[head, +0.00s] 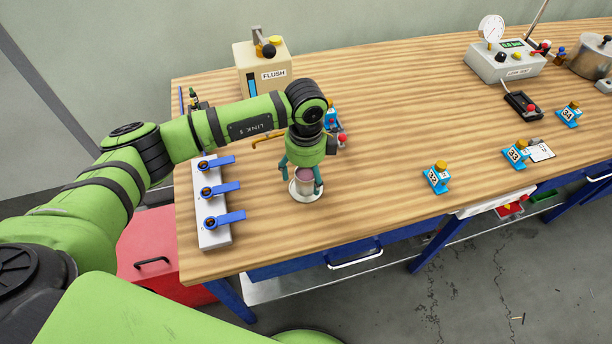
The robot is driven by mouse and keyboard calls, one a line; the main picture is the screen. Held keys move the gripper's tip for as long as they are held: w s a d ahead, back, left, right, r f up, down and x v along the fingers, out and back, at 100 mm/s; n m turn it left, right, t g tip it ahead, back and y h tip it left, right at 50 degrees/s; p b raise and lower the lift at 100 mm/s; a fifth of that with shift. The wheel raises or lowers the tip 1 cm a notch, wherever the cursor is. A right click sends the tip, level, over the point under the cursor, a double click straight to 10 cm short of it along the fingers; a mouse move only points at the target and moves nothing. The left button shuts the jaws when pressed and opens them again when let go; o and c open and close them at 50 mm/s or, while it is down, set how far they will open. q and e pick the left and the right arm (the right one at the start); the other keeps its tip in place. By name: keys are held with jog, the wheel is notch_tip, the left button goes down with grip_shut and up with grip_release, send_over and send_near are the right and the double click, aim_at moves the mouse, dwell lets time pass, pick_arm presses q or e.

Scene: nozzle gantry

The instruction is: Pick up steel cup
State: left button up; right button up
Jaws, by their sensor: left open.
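The steel cup (303,189) stands on the wooden table towards its front left, with a pale round rim or base around its lower part. Its upper part looks pinkish. My left gripper (302,174) is directly above it, pointing down, with its teal fingers apart on either side of the cup. The gripper is open. Whether the fingers touch the cup I cannot tell. The wrist hides part of the cup's far side. My right gripper is not in view.
A white block with several blue levers (212,202) lies left of the cup. A beige FLUSH box (262,68) stands behind. Blue numbered blocks (437,178) stand to the right, beyond bare table. A gauge box (503,65) is at the back right.

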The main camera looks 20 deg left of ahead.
pick_arm(q)
jog(key=shift+c, duration=1.3)
jog(key=c, duration=1.1)
jog(key=shift+r, duration=0.1)
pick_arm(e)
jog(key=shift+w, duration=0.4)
